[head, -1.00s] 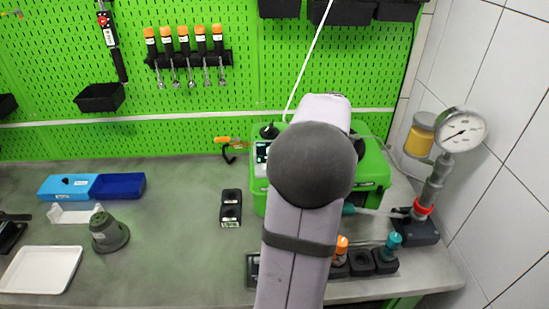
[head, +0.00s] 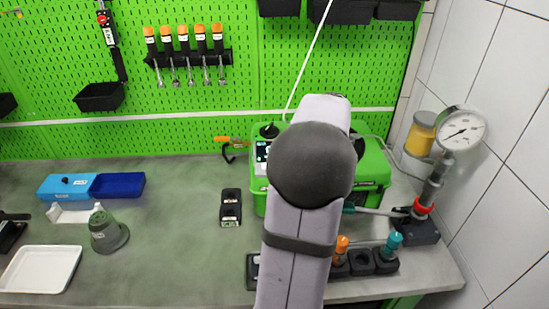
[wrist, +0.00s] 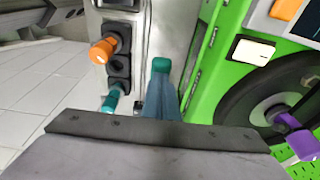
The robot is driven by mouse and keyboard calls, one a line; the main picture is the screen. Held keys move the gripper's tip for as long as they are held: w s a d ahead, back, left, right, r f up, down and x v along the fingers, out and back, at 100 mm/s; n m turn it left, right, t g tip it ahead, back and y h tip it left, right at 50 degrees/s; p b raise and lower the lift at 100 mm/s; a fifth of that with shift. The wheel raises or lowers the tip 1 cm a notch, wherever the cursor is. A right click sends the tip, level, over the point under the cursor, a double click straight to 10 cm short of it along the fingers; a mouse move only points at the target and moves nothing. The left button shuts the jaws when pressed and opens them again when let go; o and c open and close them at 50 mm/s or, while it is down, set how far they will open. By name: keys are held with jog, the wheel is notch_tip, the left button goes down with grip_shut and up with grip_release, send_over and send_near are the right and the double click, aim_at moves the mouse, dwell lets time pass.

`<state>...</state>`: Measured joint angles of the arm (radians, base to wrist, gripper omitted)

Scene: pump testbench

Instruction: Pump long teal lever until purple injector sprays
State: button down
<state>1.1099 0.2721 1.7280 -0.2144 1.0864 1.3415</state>
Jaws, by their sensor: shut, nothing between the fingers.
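The long teal lever has a teal grip beside my arm and a thin grey rod (head: 378,211) running right to the pump (head: 416,229) under a pressure gauge (head: 461,130). In the wrist view the lever's teal end (wrist: 161,65) shows just beyond my fingertips. My gripper (wrist: 162,92) is shut and empty, over or close beside the lever; whether it touches cannot be told. In the head view my arm hides the gripper. The purple injector (wrist: 300,143) shows at the lower right of the wrist view, by a round dark opening in the green tester (head: 372,174). No spray shows.
A black holder with an orange-capped bottle (head: 341,246) and a teal-capped bottle (head: 393,242) stands in front of the lever. A tiled wall (head: 500,170) is at the right. A blue box (head: 119,186) and white tray (head: 40,269) lie left; the bench between is mostly clear.

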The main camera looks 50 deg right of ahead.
jog(key=f+b, duration=0.1)
jog(key=f, duration=0.1)
jog(key=f+b, duration=0.4)
jog(key=f, duration=0.1)
jog(key=shift+w+a, duration=0.3)
dwell(0.6)
jog(key=shift+s+d+r+p, duration=0.15)
jog(key=shift+r+p, duration=1.1)
jog(key=shift+r, duration=0.2)
jog(key=shift+s+d+r+p, duration=0.15)
jog(key=shift+r+p, duration=1.05)
jog(key=shift+r, duration=0.4)
jog(key=shift+r+p, duration=0.8)
jog(key=shift+p, duration=0.05)
jog(key=shift+r+p, duration=2.1)
jog(key=shift+r, duration=0.45)
